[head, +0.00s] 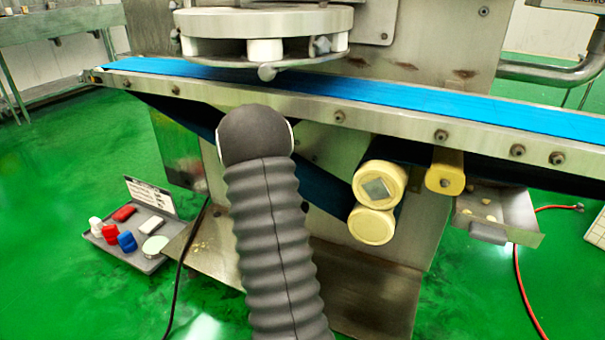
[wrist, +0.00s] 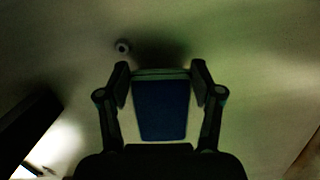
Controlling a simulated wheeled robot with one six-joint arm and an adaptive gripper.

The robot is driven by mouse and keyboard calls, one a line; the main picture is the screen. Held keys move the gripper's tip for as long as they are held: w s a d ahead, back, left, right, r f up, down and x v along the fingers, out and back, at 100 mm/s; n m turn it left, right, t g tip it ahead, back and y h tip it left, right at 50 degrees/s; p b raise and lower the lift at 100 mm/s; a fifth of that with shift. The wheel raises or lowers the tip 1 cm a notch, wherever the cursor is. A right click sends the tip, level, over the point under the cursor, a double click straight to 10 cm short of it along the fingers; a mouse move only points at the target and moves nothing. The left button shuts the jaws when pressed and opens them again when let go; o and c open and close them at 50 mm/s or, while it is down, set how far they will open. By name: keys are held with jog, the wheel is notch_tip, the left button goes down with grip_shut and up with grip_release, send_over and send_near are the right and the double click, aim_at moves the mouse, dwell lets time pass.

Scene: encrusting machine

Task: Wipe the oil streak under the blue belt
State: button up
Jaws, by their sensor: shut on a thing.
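The blue belt (head: 450,104) runs across the machine in the head view, with a metal side rail under its edge. My arm reaches under the belt, and its dark end hides my gripper there. In the wrist view my gripper (wrist: 161,75) is shut on a blue block-like pad (wrist: 161,110) with a paler far edge. The pad points at a dim greenish-grey surface; I cannot tell whether it touches it. A dark patch (wrist: 165,50) lies on that surface just beyond the pad; I cannot tell whether it is the oil streak or shadow.
A small bolt-like knob (wrist: 123,46) stands out left of the pad. Yellow rollers (head: 378,185) hang under the belt. A grey tray (head: 133,258) with red, white and blue items lies at left. A metal catch pan (head: 515,222) and red hose (head: 518,275) are at right.

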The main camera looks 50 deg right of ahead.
jog(key=shift+s+a, duration=0.3)
jog(key=shift+a, duration=0.65)
jog(key=shift+s+a, duration=0.3)
jog(key=shift+a, duration=0.6)
jog(key=shift+a, duration=0.15)
jog(key=shift+s+a, duration=0.2)
jog(key=shift+a, duration=0.45)
jog(key=shift+s+a, duration=0.2)
jog(key=shift+a, duration=0.45)
